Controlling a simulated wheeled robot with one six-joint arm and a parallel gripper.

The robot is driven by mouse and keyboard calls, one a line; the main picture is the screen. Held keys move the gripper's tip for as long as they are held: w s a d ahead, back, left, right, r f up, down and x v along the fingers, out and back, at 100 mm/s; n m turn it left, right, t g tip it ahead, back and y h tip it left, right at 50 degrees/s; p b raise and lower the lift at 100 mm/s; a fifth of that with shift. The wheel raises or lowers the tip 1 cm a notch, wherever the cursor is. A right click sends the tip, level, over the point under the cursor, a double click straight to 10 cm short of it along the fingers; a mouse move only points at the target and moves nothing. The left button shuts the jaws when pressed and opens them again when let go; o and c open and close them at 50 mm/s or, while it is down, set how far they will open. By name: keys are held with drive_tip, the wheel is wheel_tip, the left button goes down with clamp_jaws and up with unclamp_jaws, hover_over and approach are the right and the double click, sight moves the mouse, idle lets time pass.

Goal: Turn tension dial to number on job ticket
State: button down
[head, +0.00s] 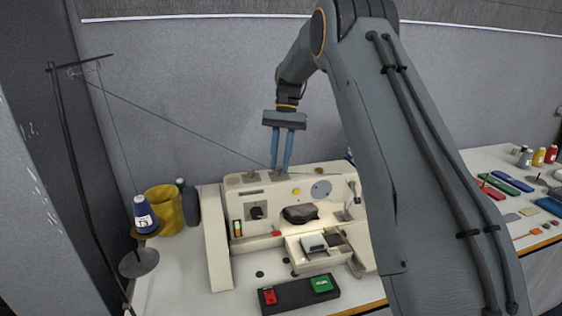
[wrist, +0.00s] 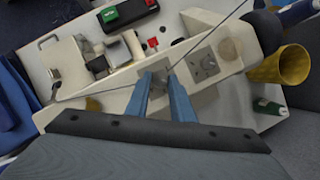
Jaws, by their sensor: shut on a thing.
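A cream sewing machine (head: 327,184) stands on the long table. My gripper (head: 281,168) points down at its top face, with both blue fingers at a grey square plate. The wrist view shows my gripper (wrist: 164,78) at this plate (wrist: 157,69), shut on a small part there, which I take to be the tension dial; the fingers mostly hide it and its numbers cannot be read. A second grey plate (wrist: 204,65) with a small post sits beside it. A white label (head: 145,222) with dark marks is on the blue thread cone; I cannot tell a separate job ticket.
A thread runs from the stand (head: 62,130) to the machine top, close to my fingers. A yellow cup (head: 164,209) and a dark bottle (head: 190,205) stand left of the machine. A red and green switch box (head: 298,294) lies in front. Several tools and bottles lie right.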

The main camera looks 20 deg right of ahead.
drive_tip(key=shift+w+a+n+h, duration=0.15)
drive_tip(key=shift+n+h, duration=0.55)
drive_tip(key=shift+n, duration=0.9)
drive_tip(key=c, duration=1.5)
unclamp_jaws()
drive_tip(key=shift+c, duration=0.2)
drive_tip(key=b+v, duration=0.3)
drive_tip(key=v, duration=0.4)
drive_tip(key=shift+w+r, duration=0.2)
drive_tip(key=shift+r, duration=0.15)
